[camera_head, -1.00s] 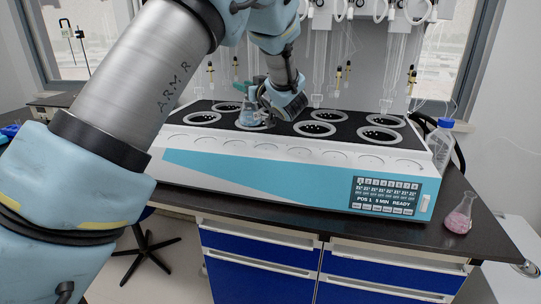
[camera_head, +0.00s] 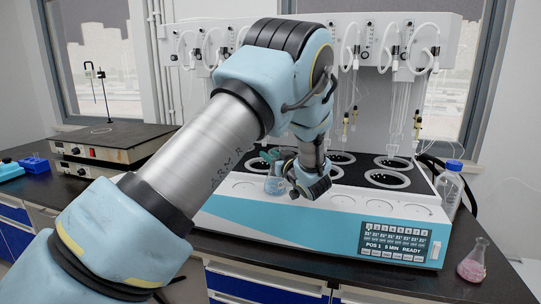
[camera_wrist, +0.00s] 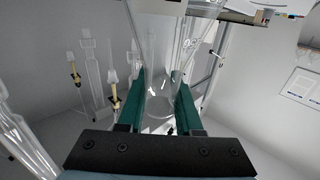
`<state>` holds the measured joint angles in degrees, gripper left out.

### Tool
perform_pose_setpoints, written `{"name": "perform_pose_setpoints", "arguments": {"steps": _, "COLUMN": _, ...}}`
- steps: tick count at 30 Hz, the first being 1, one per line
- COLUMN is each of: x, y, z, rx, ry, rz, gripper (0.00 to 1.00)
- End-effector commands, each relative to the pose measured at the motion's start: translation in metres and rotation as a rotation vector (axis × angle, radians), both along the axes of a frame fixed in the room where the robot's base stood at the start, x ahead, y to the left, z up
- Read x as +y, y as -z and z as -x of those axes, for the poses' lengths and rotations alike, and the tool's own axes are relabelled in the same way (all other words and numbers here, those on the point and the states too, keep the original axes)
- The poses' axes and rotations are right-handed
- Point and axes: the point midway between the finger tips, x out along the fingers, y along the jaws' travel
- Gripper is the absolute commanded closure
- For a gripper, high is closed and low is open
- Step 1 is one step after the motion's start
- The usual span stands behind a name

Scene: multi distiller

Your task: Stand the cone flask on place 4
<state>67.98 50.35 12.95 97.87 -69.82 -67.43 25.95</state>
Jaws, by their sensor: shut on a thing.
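My gripper (camera_head: 272,156) has green fingers shut on a clear cone flask (camera_head: 275,185), held upright with a bluish tint at its base. In the wrist view the flask's glass (camera_wrist: 160,92) lies between the two green fingers. In the head view the flask appears over the distiller's white front ledge, left of centre; I cannot tell whether its base touches. The distiller (camera_head: 310,225) has a black deck with ringed wells and a front row of round marked places. I cannot read place numbers, and my arm hides the left part.
A flask with pink liquid (camera_head: 472,264) stands on the dark bench at the right. A blue-capped bottle (camera_head: 449,188) stands beside the distiller. Glass tubes hang above the deck. The display (camera_head: 395,241) reads POS 1, 5 MIN, READY. Stacked hotplates (camera_head: 105,145) stand at the left.

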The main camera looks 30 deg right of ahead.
Motion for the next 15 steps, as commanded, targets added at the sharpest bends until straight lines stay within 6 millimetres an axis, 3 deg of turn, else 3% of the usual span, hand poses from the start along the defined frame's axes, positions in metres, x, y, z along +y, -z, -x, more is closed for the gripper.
{"name": "perform_pose_setpoints", "arguments": {"steps": 12, "x": 0.0002, "y": 0.0078, "z": -0.0002, "rx": -0.001, "ry": 0.000, "rz": 0.001, "gripper": 1.00}}
{"name": "perform_pose_setpoints", "arguments": {"steps": 13, "x": 0.0002, "y": 0.0084, "z": -0.0002, "rx": -0.001, "ry": 0.000, "rz": 0.001, "gripper": 0.65}}
{"name": "perform_pose_setpoints", "arguments": {"steps": 15, "x": 0.0002, "y": 0.0075, "z": -0.0002, "rx": -0.001, "ry": 0.000, "rz": 0.001, "gripper": 0.57}}
